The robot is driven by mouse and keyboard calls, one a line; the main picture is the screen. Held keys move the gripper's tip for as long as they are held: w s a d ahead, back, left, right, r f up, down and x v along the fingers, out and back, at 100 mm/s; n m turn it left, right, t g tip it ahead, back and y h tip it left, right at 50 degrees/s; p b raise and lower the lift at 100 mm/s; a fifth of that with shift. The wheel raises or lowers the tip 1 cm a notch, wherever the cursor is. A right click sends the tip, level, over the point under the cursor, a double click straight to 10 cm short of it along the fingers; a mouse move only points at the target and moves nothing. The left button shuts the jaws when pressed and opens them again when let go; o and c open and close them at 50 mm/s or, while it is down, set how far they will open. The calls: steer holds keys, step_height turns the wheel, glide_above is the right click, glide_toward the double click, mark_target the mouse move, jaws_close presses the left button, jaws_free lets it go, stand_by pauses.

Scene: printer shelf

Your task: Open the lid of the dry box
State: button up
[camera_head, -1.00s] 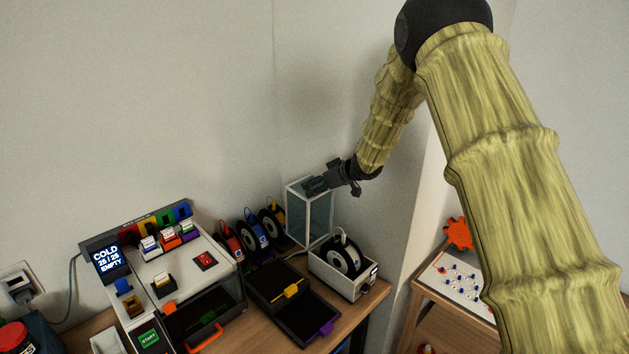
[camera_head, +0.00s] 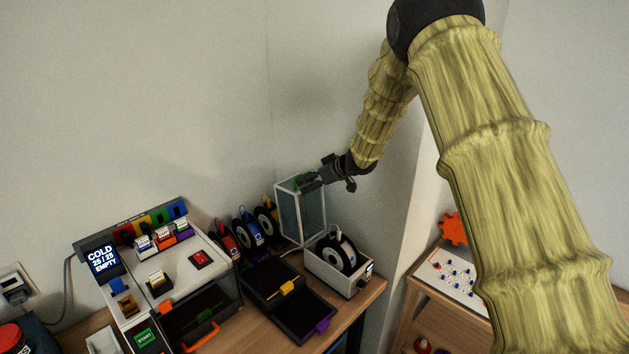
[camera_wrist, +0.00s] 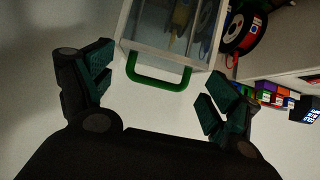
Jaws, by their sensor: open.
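The dry box is a tall clear-walled box with a white frame (camera_head: 302,240) at the back of the table, against the wall. In the wrist view its white frame (camera_wrist: 170,55) is at the top, with a green U-shaped handle (camera_wrist: 158,85) sticking out from its edge. My gripper (camera_head: 310,182) is at the top of the box in the head view and hides part of that top. In the wrist view its two dark green fingers are spread wide, one on each side of the handle, holding nothing. I cannot tell how deep the handle sits between them.
A white open box with a spool (camera_head: 340,280) stands just right of the dry box. Several spools (camera_head: 248,232) stand left of it. Black trays (camera_head: 285,305) lie in front. A printer (camera_head: 180,275) is at left. A pegboard shelf (camera_head: 455,280) is at right.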

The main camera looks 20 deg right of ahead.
steer(key=v, duration=1.1)
steer(key=shift+s+d+r, duration=0.2)
steer(key=shift+d, duration=0.1)
